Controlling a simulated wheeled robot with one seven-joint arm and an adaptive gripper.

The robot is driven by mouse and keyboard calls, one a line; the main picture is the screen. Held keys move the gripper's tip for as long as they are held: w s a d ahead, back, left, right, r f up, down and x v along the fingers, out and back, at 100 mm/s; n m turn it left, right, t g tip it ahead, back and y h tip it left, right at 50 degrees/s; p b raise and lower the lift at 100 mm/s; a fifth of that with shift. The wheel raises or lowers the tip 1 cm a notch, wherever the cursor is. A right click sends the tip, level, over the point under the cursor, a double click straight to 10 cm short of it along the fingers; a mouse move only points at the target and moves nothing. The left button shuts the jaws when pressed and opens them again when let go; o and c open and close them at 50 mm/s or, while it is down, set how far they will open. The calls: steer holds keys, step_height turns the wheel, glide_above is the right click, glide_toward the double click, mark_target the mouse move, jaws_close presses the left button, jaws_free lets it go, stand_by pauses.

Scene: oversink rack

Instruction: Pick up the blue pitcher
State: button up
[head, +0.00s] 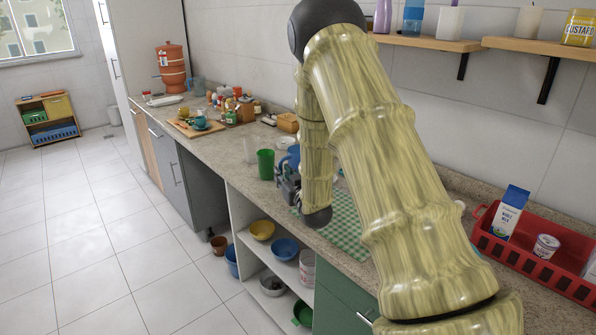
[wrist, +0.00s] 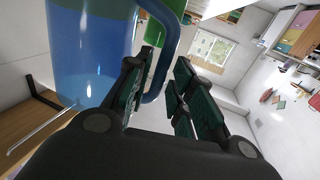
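The blue pitcher (head: 293,154) stands on the counter in the head view, partly hidden behind my arm and gripper. In the wrist view its translucent blue body (wrist: 85,50) fills the upper left, and its curved handle (wrist: 172,45) reaches down toward the space between my fingers. My gripper (head: 287,186) is low over the counter beside the pitcher. In the wrist view my gripper (wrist: 160,85) is open, with a clear gap between its fingers. The handle's lower end lies near the left finger; I cannot tell whether they touch.
A green cup (head: 265,164) and a clear glass (head: 250,150) stand just left of the pitcher. A green checkered cloth (head: 347,228) lies on the counter under my arm. A red rack (head: 540,268) with a milk carton (head: 510,212) is at right. Shelves (head: 430,42) hang above.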

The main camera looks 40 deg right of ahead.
steer(key=shift+w+d, duration=0.25)
steer(key=shift+w, duration=1)
steer(key=shift+c, duration=0.2)
jaws_close()
steer(key=shift+r, duration=0.15)
